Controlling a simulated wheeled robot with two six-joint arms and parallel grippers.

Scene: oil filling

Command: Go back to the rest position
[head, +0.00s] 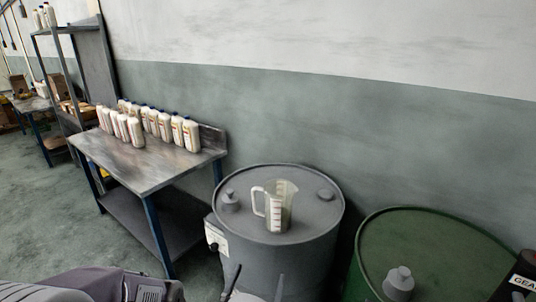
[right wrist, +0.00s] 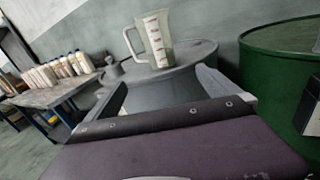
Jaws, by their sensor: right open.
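My right gripper (head: 258,281) is at the bottom of the head view, in front of the grey drum (head: 312,222). In the right wrist view its two fingers (right wrist: 162,80) are spread apart with nothing between them. A clear measuring jug (head: 280,208) with a handle and red marks stands upright on the drum's lid. It also shows in the right wrist view (right wrist: 156,42), beyond the fingertips and apart from them. My left gripper is not in view.
A metal table (head: 150,167) with several white bottles (head: 136,131) stands left of the grey drum. A green drum (head: 440,245) stands at the right, with a dark container (head: 518,280) at the edge. Shelving (head: 65,75) is at the far left. The floor (head: 50,215) is clear at left.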

